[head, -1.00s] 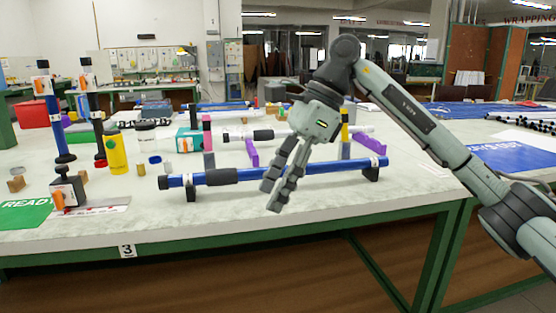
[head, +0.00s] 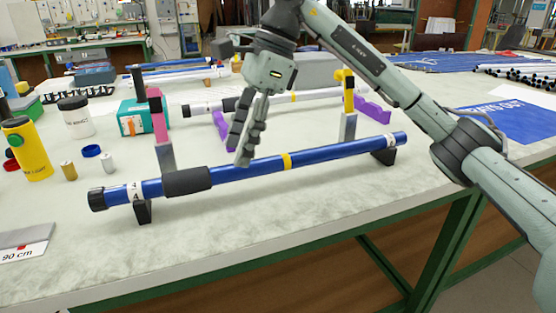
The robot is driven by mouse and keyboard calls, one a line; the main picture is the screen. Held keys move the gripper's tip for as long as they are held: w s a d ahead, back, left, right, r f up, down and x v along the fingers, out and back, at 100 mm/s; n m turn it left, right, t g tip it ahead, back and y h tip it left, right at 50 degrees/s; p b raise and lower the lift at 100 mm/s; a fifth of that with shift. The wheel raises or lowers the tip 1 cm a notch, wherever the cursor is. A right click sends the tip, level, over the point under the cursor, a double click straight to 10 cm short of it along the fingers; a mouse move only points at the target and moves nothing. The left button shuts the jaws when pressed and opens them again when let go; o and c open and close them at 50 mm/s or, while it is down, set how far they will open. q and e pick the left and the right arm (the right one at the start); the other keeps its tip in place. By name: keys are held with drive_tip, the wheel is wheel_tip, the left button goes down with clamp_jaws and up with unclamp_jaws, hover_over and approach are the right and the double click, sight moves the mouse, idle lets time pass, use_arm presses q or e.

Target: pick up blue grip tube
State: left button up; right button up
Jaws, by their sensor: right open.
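The blue grip tube (head: 340,151) lies across the near part of the table, raised on two black supports (head: 143,211). It has a black grip sleeve (head: 188,181) left of its middle, a yellow band, a dark cap at the left end and a white label marked 4. My right gripper (head: 244,150) points down with open, empty fingers. Its tips show at the tube's upper edge, between the sleeve and the yellow band. I cannot tell how high they are above it. My left gripper is not in view.
Behind the tube, a white tube (head: 316,96) rests on purple supports (head: 373,110). Pink (head: 158,115) and yellow-topped (head: 348,100) posts stand close behind the blue tube. A yellow bottle (head: 27,150) and small jars stand left.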

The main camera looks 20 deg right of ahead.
sight(233, 165)
drive_tip(key=x, duration=0.5)
drive_tip(key=shift+w+d, duration=0.2)
clamp_jaws()
